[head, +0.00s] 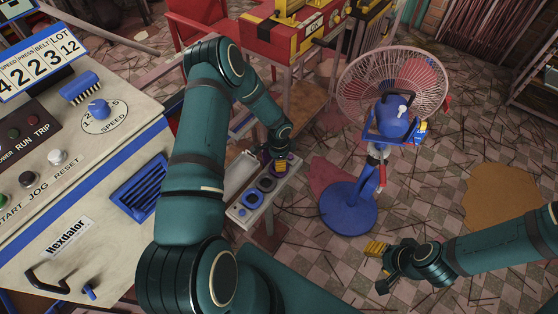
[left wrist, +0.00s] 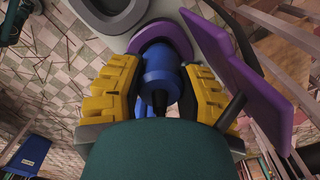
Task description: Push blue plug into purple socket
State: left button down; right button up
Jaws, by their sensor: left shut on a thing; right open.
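My left gripper (left wrist: 155,90) is shut on the blue plug (left wrist: 158,68), with a yellow ridged finger on each side. The plug's front end is at the purple socket (left wrist: 168,34), a round purple ring with a raised purple flap (left wrist: 238,62) on its right. The plug's tip is hidden, so I cannot tell how deep it sits. In the head view the left gripper (head: 279,166) is over the far end of the socket panel (head: 236,212) and mostly covers the plug. My right gripper (head: 380,262) is open and empty over the floor.
A grey socket (left wrist: 112,12) is beside the purple one, and a blue socket (head: 251,199) is at the panel's near end. A blue-based fan (head: 349,208) stands to the right. A large control console (head: 85,205) fills the left. A red machine (head: 290,47) stands behind.

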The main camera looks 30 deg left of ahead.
pick_arm(q)
jog(key=shift+f+b, duration=0.45)
jog(key=shift+f, duration=0.05)
jog(key=c, duration=0.6)
grip_release()
jog(key=shift+r, duration=0.1)
